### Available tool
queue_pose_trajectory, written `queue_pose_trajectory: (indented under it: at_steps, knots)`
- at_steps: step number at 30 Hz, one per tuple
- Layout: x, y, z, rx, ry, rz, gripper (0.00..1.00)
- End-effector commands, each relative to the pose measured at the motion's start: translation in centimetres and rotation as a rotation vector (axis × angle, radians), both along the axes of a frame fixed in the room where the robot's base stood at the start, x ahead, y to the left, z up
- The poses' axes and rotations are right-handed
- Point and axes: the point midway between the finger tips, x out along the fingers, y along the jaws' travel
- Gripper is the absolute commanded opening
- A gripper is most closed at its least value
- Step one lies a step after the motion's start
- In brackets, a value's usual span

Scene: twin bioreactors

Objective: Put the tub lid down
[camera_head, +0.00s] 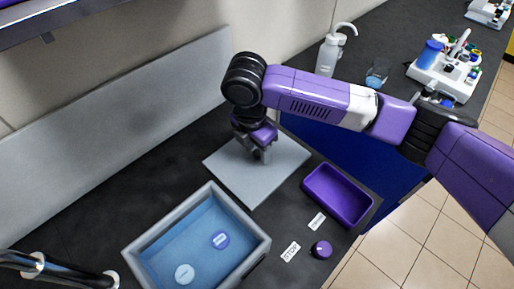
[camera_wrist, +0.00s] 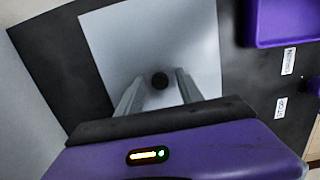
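The tub lid (camera_head: 250,183) is a flat light-grey square plate. It appears to lie flat on the dark counter, behind the tub (camera_head: 258,237), a grey-rimmed box with blue inside. In the wrist view the lid (camera_wrist: 115,45) has a small round black knob (camera_wrist: 160,80) near its middle. My gripper (camera_head: 262,157) points down over the lid. In the wrist view my gripper (camera_wrist: 160,75) has its two fingers apart, one on each side of the knob, with a visible gap to it. In the head view the arm hides the knob.
A purple tray (camera_head: 338,196) lies right of the lid, with labels and a purple knob (camera_head: 321,249) in front of it. Two round discs (camera_head: 220,240) show inside the tub. The counter left of the lid is clear.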

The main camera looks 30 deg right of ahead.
Motion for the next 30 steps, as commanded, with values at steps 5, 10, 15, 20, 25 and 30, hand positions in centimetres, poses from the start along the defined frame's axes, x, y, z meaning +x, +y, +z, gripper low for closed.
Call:
queue_pose_trajectory:
  at_steps: [5,10,15,20,25,30]
  knots:
    - [0.0,0.0,0.1,0.000,0.000,0.000,0.44]
    - [0.0,0.2,1.3,0.002,-0.001,0.001,0.44]
    - [-0.1,0.5,4.3,0.001,-0.004,0.002,0.44]
    - [-0.2,0.9,7.7,0.001,-0.004,0.002,0.44]
    - [-0.3,1.2,10.6,-0.001,-0.003,0.000,0.44]
    - [-0.4,1.3,12.0,-0.001,0.000,0.000,0.44]
